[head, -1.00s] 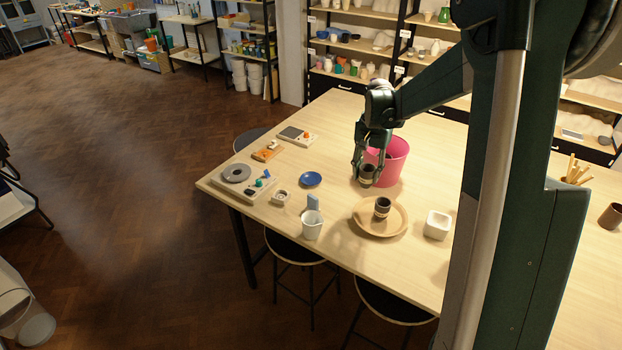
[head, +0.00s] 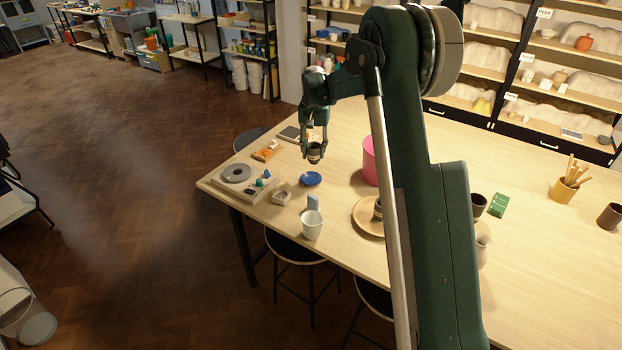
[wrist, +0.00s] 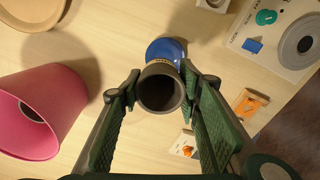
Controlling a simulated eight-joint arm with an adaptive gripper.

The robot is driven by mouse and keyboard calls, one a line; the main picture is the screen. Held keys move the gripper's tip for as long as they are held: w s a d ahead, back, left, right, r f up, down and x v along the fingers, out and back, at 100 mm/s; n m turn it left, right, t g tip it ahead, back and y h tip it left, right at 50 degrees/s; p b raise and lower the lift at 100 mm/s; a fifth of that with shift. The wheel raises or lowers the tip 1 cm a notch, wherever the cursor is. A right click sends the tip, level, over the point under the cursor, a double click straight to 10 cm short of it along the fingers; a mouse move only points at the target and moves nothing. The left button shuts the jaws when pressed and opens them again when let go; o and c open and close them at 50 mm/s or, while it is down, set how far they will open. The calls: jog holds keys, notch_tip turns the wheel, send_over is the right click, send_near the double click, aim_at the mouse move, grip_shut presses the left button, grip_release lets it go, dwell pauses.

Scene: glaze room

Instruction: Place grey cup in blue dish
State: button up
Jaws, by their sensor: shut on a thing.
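My gripper (head: 314,148) is shut on the grey cup (head: 315,153) and holds it above the table. In the wrist view the cup (wrist: 160,92) sits between the two fingers, its dark opening facing the camera. The small round blue dish (head: 311,179) lies on the table below and slightly left of the cup in the head view. In the wrist view the blue dish (wrist: 166,48) shows just beyond the cup, which hides part of it. The cup is apart from the dish.
A pink bucket (wrist: 45,108) stands right of the dish in the head view. A round wooden tray (head: 364,218) holds another dark cup, partly hidden by my arm. A white cup (head: 312,226) stands near the front edge. A grey-disc device (head: 237,174) lies at left.

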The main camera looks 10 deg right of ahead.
aim_at(311, 162)
jog(key=shift+w+a+f, duration=0.1)
jog(key=shift+w+a, duration=0.35)
jog(key=shift+a, duration=0.05)
jog(key=shift+f, duration=3.1)
jog(key=shift+f, duration=0.15)
jog(key=shift+f+p, duration=0.35)
jog(key=shift+f, duration=1.35)
jog(key=shift+f, duration=0.2)
jog(key=o, duration=0.9)
jog(key=shift+o, duration=0.2)
